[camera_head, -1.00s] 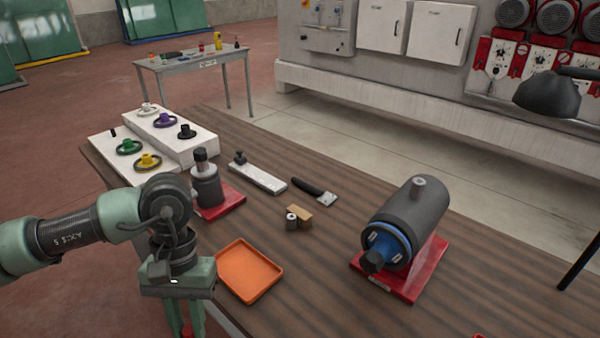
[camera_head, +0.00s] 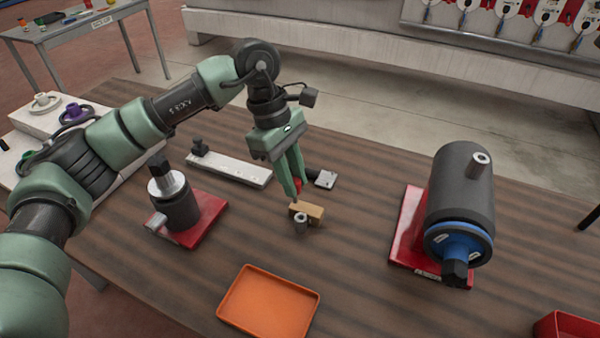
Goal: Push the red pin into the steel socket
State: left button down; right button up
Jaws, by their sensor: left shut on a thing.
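My left gripper (camera_head: 296,190) comes down from above at the middle of the table, fingers shut on the red pin (camera_head: 298,185). Only a small red part of the pin shows between the fingertips. The steel socket (camera_head: 301,223), a small grey cylinder with a dark hole on top, stands upright on the table against the front of a wooden block (camera_head: 313,211). The pin is above and slightly behind the socket in the picture, apart from it. Whether it is lined up with the hole I cannot tell. My right gripper is not in view.
An orange tray (camera_head: 230,316) lies in front. A dark cylinder on a red base (camera_head: 212,218) stands left, a larger one on a red base (camera_head: 408,222) right. A whetstone-like white bar (camera_head: 232,167) lies behind. A red bin (camera_head: 562,325) is at the lower right.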

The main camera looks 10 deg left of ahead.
aim_at(299, 193)
pick_arm(q)
jog(key=shift+w+d+r+n+t, duration=0.35)
jog(key=shift+w+d+n, duration=0.2)
jog(key=shift+n, duration=0.45)
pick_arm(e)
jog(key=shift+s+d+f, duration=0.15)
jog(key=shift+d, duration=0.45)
pick_arm(q)
jog(key=shift+w+a, duration=0.1)
jog(key=shift+a, duration=0.05)
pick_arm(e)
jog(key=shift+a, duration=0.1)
pick_arm(q)
notch_tip(299, 193, down, 5)
jog(key=b, duration=0.5)
jog(key=shift+f+b, duration=0.3)
jog(key=shift+f, duration=0.25)
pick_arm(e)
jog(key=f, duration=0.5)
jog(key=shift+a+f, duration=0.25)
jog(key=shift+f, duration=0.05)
